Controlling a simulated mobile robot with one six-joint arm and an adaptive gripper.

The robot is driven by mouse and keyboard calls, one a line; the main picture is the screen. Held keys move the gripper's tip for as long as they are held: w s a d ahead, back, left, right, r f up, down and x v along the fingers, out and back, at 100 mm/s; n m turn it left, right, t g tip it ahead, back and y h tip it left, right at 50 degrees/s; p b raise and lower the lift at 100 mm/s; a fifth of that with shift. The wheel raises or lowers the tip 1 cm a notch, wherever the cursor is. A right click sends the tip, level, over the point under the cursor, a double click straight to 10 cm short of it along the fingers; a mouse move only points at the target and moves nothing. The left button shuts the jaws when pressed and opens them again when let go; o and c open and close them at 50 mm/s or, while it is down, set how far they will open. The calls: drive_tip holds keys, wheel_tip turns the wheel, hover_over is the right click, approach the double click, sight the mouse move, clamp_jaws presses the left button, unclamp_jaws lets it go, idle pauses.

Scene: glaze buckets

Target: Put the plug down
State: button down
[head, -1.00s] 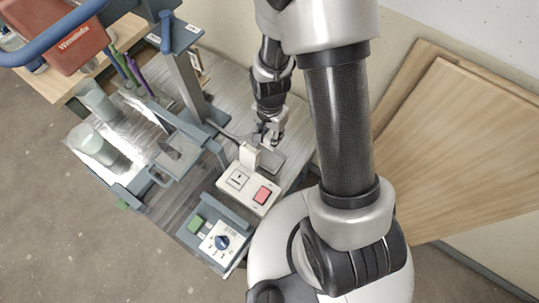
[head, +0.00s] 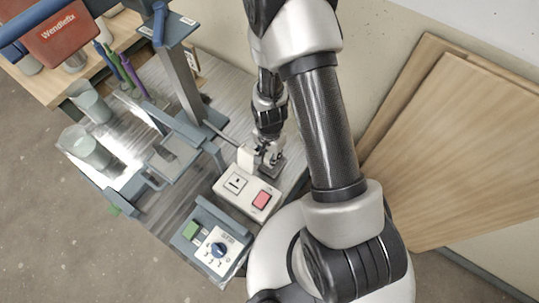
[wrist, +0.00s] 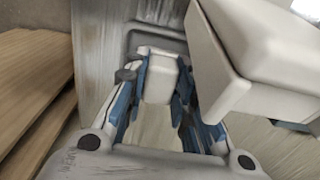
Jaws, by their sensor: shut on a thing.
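My gripper (head: 270,158) is low over the worktop, just behind the socket box, and is shut on the plug. In the wrist view the plug (wrist: 162,76) is a pale, cream block between the blue-padded fingers of my gripper (wrist: 158,92). A grey shallow tray (wrist: 140,40) lies under and beyond the plug. I cannot tell whether the plug touches it. In the head view the gripper hides the plug and most of the tray. The cream socket box (head: 246,196) has a socket and a red switch.
A tall cream block (head: 247,156) stands at the box's far end, close beside my gripper; it looms at right in the wrist view (wrist: 245,60). A grey post (head: 183,85) stands to the left. A dial box (head: 219,250) sits in front. Wooden boards (head: 460,150) lean at right.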

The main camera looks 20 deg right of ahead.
drive_tip(key=shift+f, duration=0.25)
drive_tip(key=c, duration=1.3)
unclamp_jaws()
drive_tip(key=shift+r, duration=0.1)
drive_tip(key=shift+c, duration=0.2)
